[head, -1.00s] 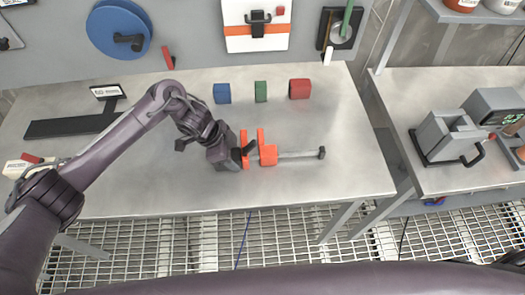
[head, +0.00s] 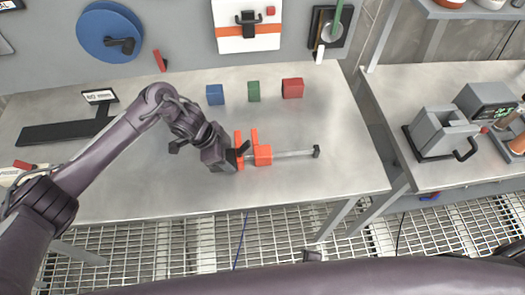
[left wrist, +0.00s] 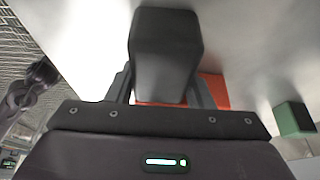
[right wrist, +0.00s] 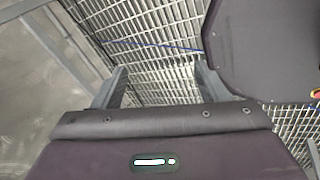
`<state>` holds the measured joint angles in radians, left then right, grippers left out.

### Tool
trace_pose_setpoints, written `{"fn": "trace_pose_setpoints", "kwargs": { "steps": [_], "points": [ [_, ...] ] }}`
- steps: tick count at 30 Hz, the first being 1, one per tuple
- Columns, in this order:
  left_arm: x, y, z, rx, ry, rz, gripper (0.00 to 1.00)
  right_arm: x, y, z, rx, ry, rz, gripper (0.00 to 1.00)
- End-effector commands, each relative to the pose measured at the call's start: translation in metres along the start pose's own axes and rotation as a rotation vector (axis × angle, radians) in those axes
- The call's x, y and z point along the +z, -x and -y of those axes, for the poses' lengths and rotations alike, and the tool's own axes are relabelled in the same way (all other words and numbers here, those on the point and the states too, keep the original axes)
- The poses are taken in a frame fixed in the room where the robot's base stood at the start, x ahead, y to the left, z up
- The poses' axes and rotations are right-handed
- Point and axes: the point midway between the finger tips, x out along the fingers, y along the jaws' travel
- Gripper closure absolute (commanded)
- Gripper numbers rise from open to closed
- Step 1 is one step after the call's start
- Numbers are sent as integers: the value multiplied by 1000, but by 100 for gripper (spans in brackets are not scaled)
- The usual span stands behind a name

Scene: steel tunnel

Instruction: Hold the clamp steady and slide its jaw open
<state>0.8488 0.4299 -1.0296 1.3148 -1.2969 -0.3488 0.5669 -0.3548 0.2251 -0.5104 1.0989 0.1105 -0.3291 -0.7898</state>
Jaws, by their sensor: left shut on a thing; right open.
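The clamp lies on the steel table in the head view, with an orange fixed jaw, an orange sliding jaw (head: 263,154) close beside it, and a grey bar (head: 294,154) running right to a dark end stop (head: 316,151). My left gripper (head: 239,157) is shut on the clamp's fixed-jaw end at the left. In the left wrist view, orange clamp parts (left wrist: 212,88) show behind the dark fingers. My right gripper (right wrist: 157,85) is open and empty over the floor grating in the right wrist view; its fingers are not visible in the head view.
Blue (head: 215,95), green (head: 254,91) and red (head: 292,88) blocks stand behind the clamp. A dark flat stand (head: 66,132) is at the left. The steel table (head: 330,185) is clear right of the clamp. A second bench (head: 400,90) with grey devices stands at right.

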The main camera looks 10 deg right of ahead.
Motion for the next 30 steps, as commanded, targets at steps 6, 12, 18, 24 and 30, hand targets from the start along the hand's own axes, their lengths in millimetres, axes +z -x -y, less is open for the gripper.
{"fn": "trace_pose_setpoints", "kwargs": {
  "steps": [6, 12, 18, 24, 30],
  "points": [
    [1, -1, -1, 2, 0, 2, 80, -100, 57, -17, 108, 610, -152, 33],
    [1, -1, -1, 2, 0, 2, 80, -182, 132, -4, 239, 1086, -281, 33],
    [1, -1, -1, 2, 0, 2, 80, -280, 226, -74, 692, 1128, -367, 33],
    [1, -1, 0, 1, 0, 2, 80, -323, 318, -168, 1171, 835, -393, 33],
    [1, -1, 0, 1, 1, 1, 80, -297, 329, -202, 1401, 972, -12, 33]
  ]
}}
